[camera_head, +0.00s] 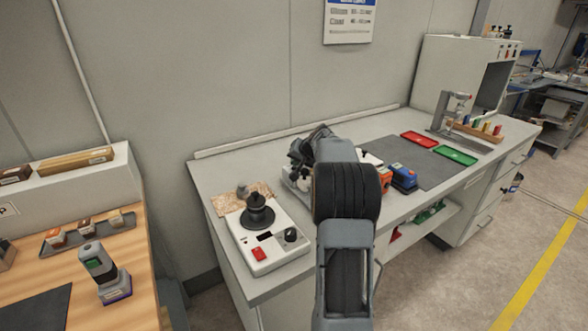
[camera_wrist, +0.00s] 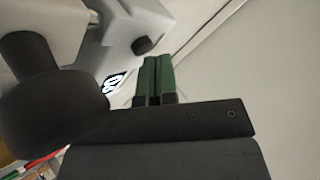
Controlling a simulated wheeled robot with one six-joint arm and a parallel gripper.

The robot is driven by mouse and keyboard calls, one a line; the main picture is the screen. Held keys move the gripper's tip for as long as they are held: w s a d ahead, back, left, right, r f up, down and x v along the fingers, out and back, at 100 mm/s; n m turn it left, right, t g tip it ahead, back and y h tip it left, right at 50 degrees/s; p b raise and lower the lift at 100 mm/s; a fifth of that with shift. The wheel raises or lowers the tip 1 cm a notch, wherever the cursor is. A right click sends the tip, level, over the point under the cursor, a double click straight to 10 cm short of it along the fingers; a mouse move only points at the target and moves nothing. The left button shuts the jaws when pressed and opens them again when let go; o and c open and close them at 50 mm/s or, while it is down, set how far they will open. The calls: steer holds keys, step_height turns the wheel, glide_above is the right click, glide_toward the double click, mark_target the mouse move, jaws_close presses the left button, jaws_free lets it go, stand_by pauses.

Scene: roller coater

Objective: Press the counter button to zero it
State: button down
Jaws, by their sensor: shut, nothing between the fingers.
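My gripper (camera_wrist: 158,62) shows in the wrist view with its two green fingers together and nothing between them. Left of the fingertips is a pale grey-white machine body (camera_wrist: 85,40). On it is a small counter display (camera_wrist: 113,82) with tilted digits, too small to read surely. A dark round knob or button (camera_wrist: 143,46) sticks out just left of the fingertips; whether they touch cannot be told. In the head view my arm hides most of that machine (camera_head: 291,178) and my fingertips.
A white device (camera_head: 275,243) with a black top and red button stands at the bench's left end. Orange and blue items (camera_head: 403,178) stand right of my arm. Red (camera_head: 420,139) and green (camera_head: 455,156) trays lie on a dark mat. A wooden table (camera_head: 50,275) is at left.

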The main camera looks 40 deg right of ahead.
mark_target(296, 167)
steer(key=shift+s+a+f+b, duration=0.1)
steer(key=shift+s+f+b, duration=0.05)
steer(key=shift+f+b, duration=0.55)
stand_by(0.7)
steer(key=shift+r+p, duration=0.45)
steer(key=shift+p, duration=0.05)
steer(key=shift+r, duration=0.55)
steer(key=shift+r+p, duration=1.8)
steer(key=shift+r, duration=0.5)
